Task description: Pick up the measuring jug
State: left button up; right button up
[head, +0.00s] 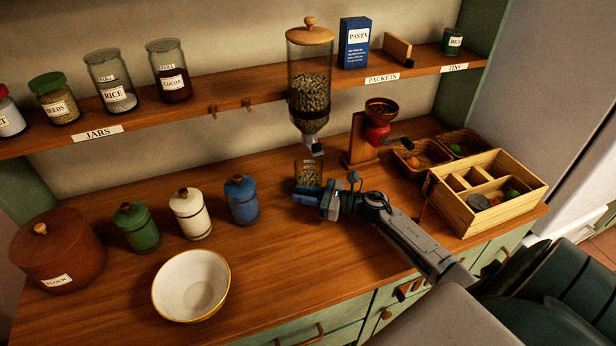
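A small clear glass vessel (308,170), which I take to be the measuring jug, stands on the wooden counter right under the spout of the bean dispenser (310,92). Something brownish shows in or through its glass. My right gripper (300,195) reaches in from the right, its fingers pointing left, at the near side of the vessel. The fingers cover the vessel's lower part in the picture. I cannot tell whether they touch it or how far apart they are. My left gripper is out of view.
Blue (242,200), white (190,215) and green (137,228) canisters stand left of the vessel. A white bowl (191,285) sits near the front edge. A grinder (378,125) and a divided wooden box (488,195) stand right. A shelf (230,104) runs above.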

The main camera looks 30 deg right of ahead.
jog(key=shift+w+a+r, duration=0.1)
jog(key=shift+w+a, duration=0.1)
jog(key=shift+a, duration=0.15)
grip_shut()
dwell(1.2)
